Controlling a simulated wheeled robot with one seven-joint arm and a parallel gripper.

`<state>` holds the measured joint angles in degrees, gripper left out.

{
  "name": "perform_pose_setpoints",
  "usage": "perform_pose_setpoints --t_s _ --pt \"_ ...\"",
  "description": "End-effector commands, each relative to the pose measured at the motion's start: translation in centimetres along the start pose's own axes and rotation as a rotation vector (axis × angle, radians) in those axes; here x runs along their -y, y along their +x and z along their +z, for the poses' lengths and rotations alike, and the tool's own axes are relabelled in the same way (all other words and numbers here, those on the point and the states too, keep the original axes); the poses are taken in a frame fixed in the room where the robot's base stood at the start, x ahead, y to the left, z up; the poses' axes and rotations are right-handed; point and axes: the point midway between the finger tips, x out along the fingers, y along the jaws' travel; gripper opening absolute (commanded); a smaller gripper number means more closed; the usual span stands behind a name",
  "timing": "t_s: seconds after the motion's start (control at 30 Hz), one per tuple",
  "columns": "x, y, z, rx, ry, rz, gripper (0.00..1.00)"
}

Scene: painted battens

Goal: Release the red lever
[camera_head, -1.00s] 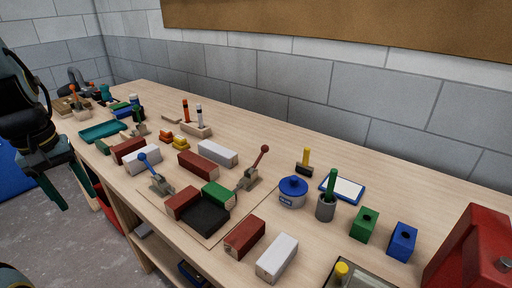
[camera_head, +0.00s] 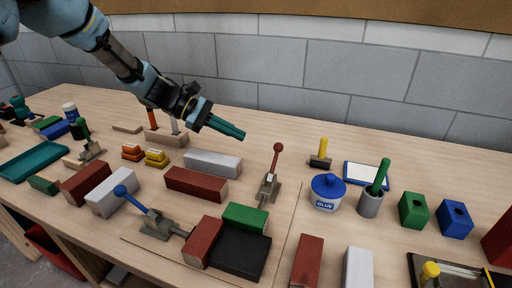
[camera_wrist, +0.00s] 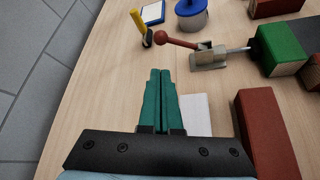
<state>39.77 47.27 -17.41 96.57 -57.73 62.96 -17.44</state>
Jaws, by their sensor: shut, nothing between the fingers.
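The red lever (camera_head: 277,160) is the red-balled handle of a metal toggle clamp (camera_head: 268,189) on a thin board. In the head view it stands up, leaning slightly right. In the wrist view its red ball (camera_wrist: 161,38) is just beyond my fingertips, and the clamp's rod (camera_wrist: 238,50) reaches the green block (camera_wrist: 279,48). The green block (camera_head: 245,217) lies beside a red block and a black block. My gripper (camera_head: 243,135), with green fingers, is shut and empty above the bench, left of the lever and apart from it. It also shows in the wrist view (camera_wrist: 160,72).
A second clamp with a blue lever (camera_head: 133,201) stands at the board's left. A white block (camera_head: 213,162) and a dark red block (camera_head: 196,184) lie below my gripper. A glue pot (camera_head: 327,193) and a yellow-handled tool (camera_head: 322,154) stand right of the red lever.

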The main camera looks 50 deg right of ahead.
Motion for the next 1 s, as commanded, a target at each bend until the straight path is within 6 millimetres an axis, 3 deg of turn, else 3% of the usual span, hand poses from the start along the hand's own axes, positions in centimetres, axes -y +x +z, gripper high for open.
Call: perform_pose_setpoints --t_s 0.47,1.0 --pt "-0.2 0.8 0.2 0.009 -0.003 0.001 0.0" --pt "-0.3 9.0 0.3 0.007 -0.002 0.001 0.0"
